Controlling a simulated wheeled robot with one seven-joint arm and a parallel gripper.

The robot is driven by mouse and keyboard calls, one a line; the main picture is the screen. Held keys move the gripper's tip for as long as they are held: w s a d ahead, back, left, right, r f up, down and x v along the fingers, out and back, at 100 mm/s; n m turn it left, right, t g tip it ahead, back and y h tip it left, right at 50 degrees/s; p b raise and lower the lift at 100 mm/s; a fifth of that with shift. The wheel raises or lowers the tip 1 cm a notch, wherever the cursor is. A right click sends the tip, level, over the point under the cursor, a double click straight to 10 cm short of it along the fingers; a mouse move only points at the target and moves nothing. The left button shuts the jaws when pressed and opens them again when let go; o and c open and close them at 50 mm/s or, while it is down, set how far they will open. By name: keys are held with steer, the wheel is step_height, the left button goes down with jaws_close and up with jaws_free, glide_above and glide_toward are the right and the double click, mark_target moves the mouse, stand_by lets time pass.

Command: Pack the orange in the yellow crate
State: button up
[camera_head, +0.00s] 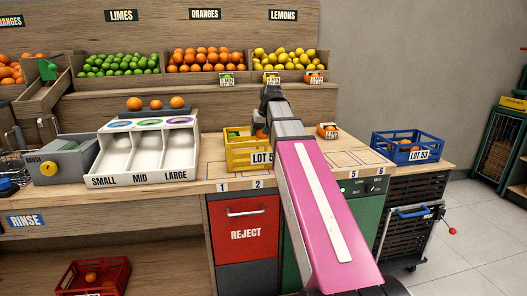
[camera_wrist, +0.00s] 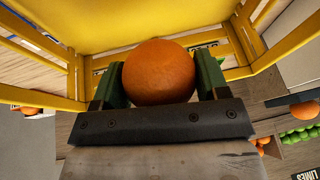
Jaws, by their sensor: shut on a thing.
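The orange (camera_wrist: 158,72) sits between the two green fingers of my gripper (camera_wrist: 158,82) in the wrist view. The gripper is shut on it. The yellow crate (camera_wrist: 100,12) fills the top of that view behind the orange. In the head view the yellow crate (camera_head: 238,160), marked LOT 5 with the rest of its label covered, stands on the wooden counter. My gripper (camera_head: 261,125) is over its right part there, with a bit of orange showing at rim height. A green fruit shows inside the crate. My pink arm hides the crate's right side. I cannot tell whether the orange touches the crate.
The white size tray (camera_head: 145,150) stands left of the crate, with several oranges on top. A small fruit box (camera_head: 327,131) is right of my arm. A blue crate (camera_head: 408,147) is at the counter's right end. Fruit bins (camera_head: 205,62) line the back shelf.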

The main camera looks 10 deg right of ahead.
steer(key=shift+f, duration=0.6)
steer(key=shift+f, duration=0.15)
steer(key=shift+w+f, duration=0.15)
steer(key=shift+f, duration=2.05)
steer(key=shift+s+f, duration=0.2)
steer(key=shift+f, duration=0.55)
steer(key=o, duration=1.1)
steer(key=shift+o, duration=0.2)
steer(key=shift+s, duration=0.1)
steer(key=v, duration=1.1)
steer(key=shift+w+r, duration=0.25)
steer(key=shift+r, duration=0.2)
